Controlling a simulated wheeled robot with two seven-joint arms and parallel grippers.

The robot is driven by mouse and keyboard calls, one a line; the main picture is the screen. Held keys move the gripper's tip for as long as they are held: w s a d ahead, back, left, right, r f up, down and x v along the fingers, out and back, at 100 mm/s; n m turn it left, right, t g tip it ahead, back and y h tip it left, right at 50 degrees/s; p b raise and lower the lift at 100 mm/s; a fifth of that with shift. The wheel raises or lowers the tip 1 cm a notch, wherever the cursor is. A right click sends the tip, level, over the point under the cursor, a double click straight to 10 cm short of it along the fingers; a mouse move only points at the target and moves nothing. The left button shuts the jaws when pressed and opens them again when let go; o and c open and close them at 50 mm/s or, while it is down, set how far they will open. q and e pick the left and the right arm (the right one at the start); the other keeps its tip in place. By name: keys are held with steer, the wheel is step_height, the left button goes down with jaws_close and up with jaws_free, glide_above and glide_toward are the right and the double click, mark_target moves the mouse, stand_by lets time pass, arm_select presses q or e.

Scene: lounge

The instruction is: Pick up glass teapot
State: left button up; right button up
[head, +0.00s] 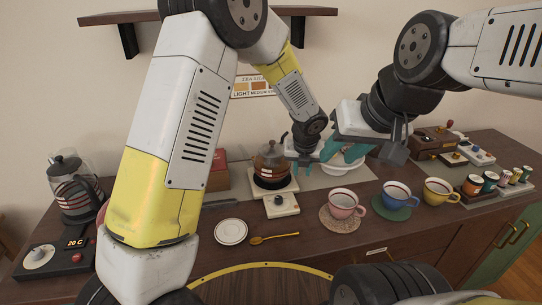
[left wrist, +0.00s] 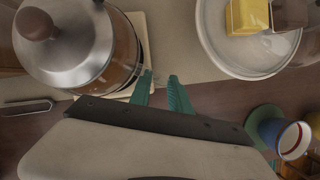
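The glass teapot (head: 271,165), with brown tea, a metal lid and a brown knob, stands upright on a pale warmer (head: 284,187) at the middle of the counter. In the left wrist view the teapot (left wrist: 80,45) fills the upper left. My left gripper (head: 290,148) is just right of the teapot. Its teal fingers (left wrist: 160,84) are apart, with their tips close to the teapot's side; a faint clear glass part shows near the tips, and I cannot tell if they touch it. My right gripper (head: 345,151) hangs further right over a white dish (head: 341,168), fingers apart and empty.
Pink (head: 343,205), blue (head: 398,195) and yellow (head: 438,191) cups stand in front right. A saucer (head: 231,232) and spoon (head: 272,238) lie in front. A glass press (head: 73,190) stands far left. A red-brown box (head: 218,172) is left of the teapot; a shelf (head: 130,17) hangs above.

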arm_select(q)
steer(key=shift+x, duration=1.15)
jaws_close()
stand_by(0.5)
